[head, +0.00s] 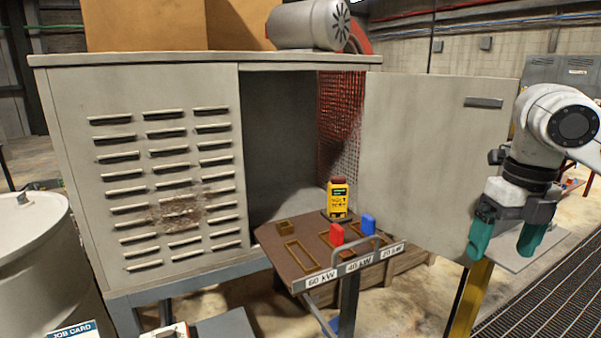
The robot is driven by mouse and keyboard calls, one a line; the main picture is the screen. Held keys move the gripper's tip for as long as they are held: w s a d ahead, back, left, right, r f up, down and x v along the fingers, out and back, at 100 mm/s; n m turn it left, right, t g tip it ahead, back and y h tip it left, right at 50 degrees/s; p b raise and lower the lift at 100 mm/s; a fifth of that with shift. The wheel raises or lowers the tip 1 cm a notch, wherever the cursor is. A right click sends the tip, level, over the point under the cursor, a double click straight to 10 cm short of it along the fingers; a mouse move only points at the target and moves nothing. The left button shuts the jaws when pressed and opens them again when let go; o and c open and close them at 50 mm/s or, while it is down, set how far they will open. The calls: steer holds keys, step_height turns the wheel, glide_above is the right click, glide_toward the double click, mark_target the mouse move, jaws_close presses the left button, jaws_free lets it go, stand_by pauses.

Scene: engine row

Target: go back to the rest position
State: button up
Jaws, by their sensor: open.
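My gripper (508,236), with green fingertips, is at the right of the head view. It points down, its fingers are apart, and nothing shows between them. It hangs in front of the cabinet's open door (430,150), to the right of the small brown panel (284,252). The panel's front carries labels reading 60 kW, 40 kW and a third rating.
The grey louvred cabinet (70,110) fills the left and middle, with a motor (308,25) on top. A pale drum (30,235) stands at the left edge. A job card (75,331) lies at the bottom left. Floor grating (535,300) lies at the lower right.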

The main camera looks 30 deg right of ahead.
steer(key=w+a+f+m+t+y, duration=0.2)
steer(key=w+a+m+t, duration=0.1)
steer(key=w+a, duration=0.4)
steer(key=w+a+f+m+t+y, duration=0.2)
steer(key=w+a+m, duration=0.2)
steer(key=w+a, duration=0.25)
steer(key=w+a+f+m+t+y, duration=0.1)
steer(key=w+a+f+m+t, duration=0.1)
steer(key=a+f+m, duration=0.85)
steer(key=s+a+f+m+g+h, duration=0.1)
steer(key=s+a+f+m+g, duration=0.1)
steer(key=s+f+m, duration=0.5)
steer(key=s+a+f+m+g+h, duration=0.1)
steer(key=s+f, duration=0.4)
steer(key=f, duration=0.6)
steer(key=s+d+f+m+g+h, duration=0.1)
steer(key=s+f, duration=0.3)
steer(key=s, duration=0.4)
steer(key=s+d+f+m+g+h, duration=0.2)
steer(key=s+d+f+m, duration=0.1)
steer(key=s, duration=0.5)
steer(key=shift+f+m, duration=0.4)
steer(key=shift+m, duration=0.35)
